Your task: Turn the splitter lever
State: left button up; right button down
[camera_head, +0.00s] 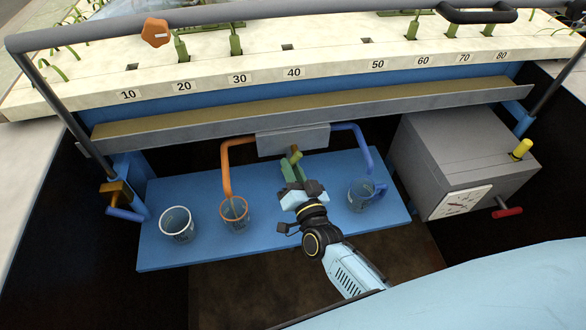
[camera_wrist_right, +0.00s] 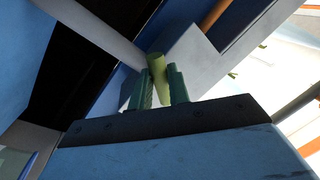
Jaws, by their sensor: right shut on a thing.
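The splitter lever (camera_head: 295,152) is a short olive-yellow handle on the front of the grey splitter box (camera_head: 305,138). An orange pipe (camera_head: 226,170) leaves the box on the left and a blue pipe (camera_head: 361,138) on the right. My right gripper (camera_head: 293,172) is shut on the lever, its green fingers on either side of it. In the right wrist view, the lever (camera_wrist_right: 159,68) stands between the fingers (camera_wrist_right: 162,82), with the grey box (camera_wrist_right: 190,62) behind it. The lever's lower part is partly hidden by the fingers. My left gripper is not in view.
A grey box with a dial (camera_head: 460,202) stands right. A trough (camera_head: 200,122) runs above.

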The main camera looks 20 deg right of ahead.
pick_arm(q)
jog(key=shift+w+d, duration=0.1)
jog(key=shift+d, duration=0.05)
pick_arm(e)
jog(key=c, duration=1.3)
grip_release()
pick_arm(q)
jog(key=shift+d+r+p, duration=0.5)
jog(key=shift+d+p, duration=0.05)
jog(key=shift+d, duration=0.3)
pick_arm(e)
jog(key=s, duration=0.4)
jog(key=s+f, duration=0.1)
jog(key=s, duration=0.8)
jog(key=shift+s+f, duration=0.2)
jog(key=shift+f, duration=0.05)
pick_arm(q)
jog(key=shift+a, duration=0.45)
